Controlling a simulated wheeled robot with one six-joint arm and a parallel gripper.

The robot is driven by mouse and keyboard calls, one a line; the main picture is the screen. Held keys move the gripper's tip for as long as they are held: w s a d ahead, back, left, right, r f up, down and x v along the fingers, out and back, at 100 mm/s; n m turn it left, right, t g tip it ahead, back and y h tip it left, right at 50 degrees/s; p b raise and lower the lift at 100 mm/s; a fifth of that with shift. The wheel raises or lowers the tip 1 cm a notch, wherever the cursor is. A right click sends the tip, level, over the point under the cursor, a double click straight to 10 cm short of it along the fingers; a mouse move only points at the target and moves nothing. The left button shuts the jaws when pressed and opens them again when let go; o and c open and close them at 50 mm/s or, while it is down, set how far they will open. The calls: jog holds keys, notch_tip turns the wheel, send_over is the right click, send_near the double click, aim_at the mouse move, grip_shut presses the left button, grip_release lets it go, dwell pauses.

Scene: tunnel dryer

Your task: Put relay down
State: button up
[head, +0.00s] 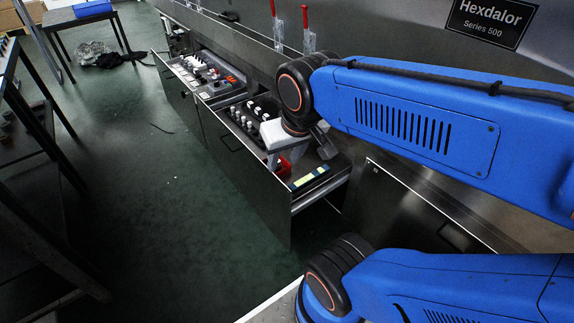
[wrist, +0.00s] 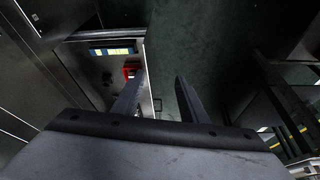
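My gripper (wrist: 161,77) is open in the wrist view, with its two dark fingers apart and nothing held between them. A red part (wrist: 131,69), possibly the relay, lies in the open drawer, just beyond the left fingertip, which partly covers it. In the head view the red part (head: 283,167) shows just below my light grey gripper body. The gripper is over the right part of the near drawer (head: 247,168). I cannot tell whether the fingertip touches the red part.
A yellow-and-blue strip (head: 309,177) lies at the drawer's near end. A black tray (head: 246,117) with white parts sits farther back in it. Another open drawer (head: 205,80) holds white and red parts.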

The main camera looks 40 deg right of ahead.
jog(key=s+n, duration=0.1)
jog(key=s+a, duration=0.1)
jog(key=shift+s+r+n+t+y, duration=0.1)
jog(key=shift+s+n+t+y, duration=0.2)
jog(key=shift+n, duration=0.1)
dwell(1.5)
